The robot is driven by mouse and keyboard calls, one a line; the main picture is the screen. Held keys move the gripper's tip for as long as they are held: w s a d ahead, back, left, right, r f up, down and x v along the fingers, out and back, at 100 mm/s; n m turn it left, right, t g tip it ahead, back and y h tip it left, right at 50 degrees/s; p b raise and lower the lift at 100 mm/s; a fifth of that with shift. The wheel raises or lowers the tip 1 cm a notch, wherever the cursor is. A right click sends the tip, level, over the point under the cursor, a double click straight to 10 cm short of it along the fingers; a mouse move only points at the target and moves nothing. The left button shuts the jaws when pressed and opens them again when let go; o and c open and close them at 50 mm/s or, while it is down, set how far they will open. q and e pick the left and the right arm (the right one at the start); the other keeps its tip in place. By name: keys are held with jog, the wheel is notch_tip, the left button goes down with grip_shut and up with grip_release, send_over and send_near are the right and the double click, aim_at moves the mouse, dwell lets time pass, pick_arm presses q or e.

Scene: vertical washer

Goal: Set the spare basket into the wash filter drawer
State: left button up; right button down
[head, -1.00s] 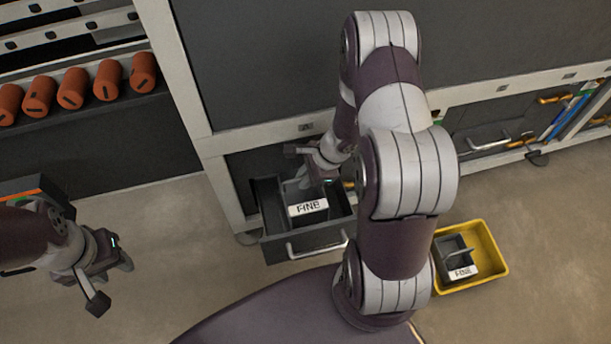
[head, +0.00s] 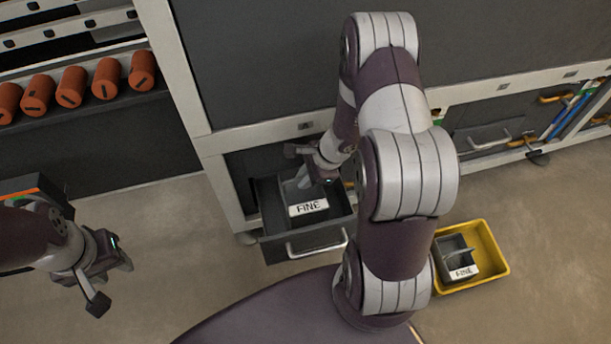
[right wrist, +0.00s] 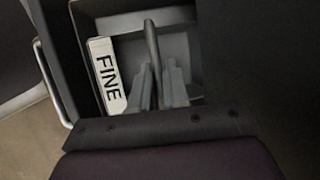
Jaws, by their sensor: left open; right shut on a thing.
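A dark grey basket with a white "FINE" label (head: 308,207) is in the open wash filter drawer (head: 275,250), low in the machine's front. My right gripper (head: 302,181) reaches down into the drawer and is shut on this basket's upright grip. In the right wrist view the basket (right wrist: 107,75) shows its label on the left and the fingers (right wrist: 158,72) on either side of the grip. Whether the basket rests on the drawer floor is hidden. A similar "FINE" basket (head: 458,256) sits in a yellow bin (head: 490,236). My left gripper (head: 113,275) is open and empty at the left.
The drawer's bar handle (head: 317,247) faces me. Another closed drawer (head: 488,140) and coloured items are at the right. The floor between my left gripper and the drawer is clear.

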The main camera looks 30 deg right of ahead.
jog(key=shift+f+b, duration=3.5)
jog(key=shift+f, duration=0.2)
jog(key=c, duration=1.1)
grip_release()
jog(key=shift+o, duration=0.2)
jog(key=p+v, duration=0.8)
jog(key=v, duration=0.5)
jog(key=shift+a+f, duration=0.1)
